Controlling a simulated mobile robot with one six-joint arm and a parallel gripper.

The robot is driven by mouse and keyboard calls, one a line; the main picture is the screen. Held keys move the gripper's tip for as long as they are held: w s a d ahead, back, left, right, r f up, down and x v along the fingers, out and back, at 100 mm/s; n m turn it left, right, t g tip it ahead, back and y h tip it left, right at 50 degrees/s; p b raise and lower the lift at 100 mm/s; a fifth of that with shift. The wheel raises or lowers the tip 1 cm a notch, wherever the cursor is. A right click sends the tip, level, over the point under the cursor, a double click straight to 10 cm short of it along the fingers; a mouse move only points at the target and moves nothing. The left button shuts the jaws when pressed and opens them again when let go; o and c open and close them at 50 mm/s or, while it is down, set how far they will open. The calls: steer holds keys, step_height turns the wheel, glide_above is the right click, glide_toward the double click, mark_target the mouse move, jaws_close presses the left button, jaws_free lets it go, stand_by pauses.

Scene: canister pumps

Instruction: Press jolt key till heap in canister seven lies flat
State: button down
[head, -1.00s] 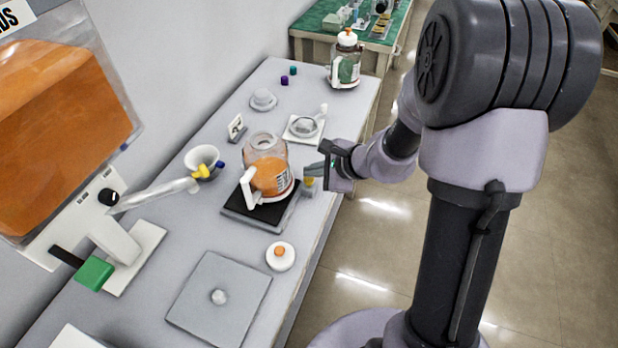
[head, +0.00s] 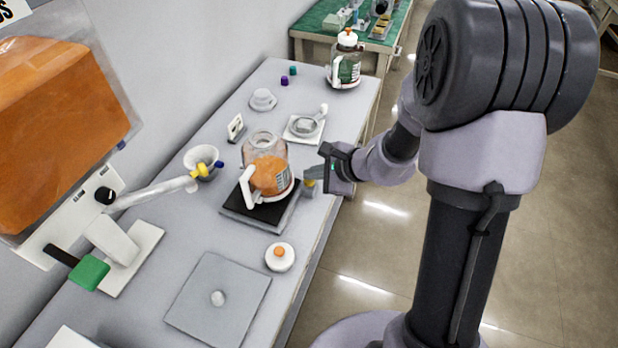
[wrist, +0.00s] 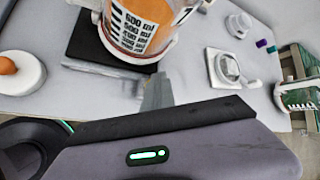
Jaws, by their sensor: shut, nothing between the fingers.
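A clear canister (head: 258,146) with a white handle stands on a black plate (head: 237,207) in the middle of the bench. It holds an orange heap (head: 271,174) whose top looks uneven in the head view. A small yellow key (head: 310,184) sits at the right of the plate. My gripper (head: 312,172) is shut and empty, its tips just above or touching the key; I cannot tell which. In the wrist view the fingertips (wrist: 156,92) hide the key.
A large orange-filled hopper (head: 60,110) with a nozzle stands at left, with a green lever (head: 89,273). A white lid (head: 280,257) and a grey plate (head: 240,310) lie in front. Another canister (head: 346,68) stands at the back right.

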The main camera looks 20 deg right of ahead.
mark_target(312, 182)
steer(key=shift+f, duration=0.2)
steer(key=shift+r, duration=0.1)
steer(key=shift+r+p, duration=0.7)
steer(key=shift+r, duration=0.35)
steer(key=shift+r, duration=0.15)
step_height(312, 182, up, 5)
steer(key=p, duration=0.3)
steer(key=shift+p, duration=0.35)
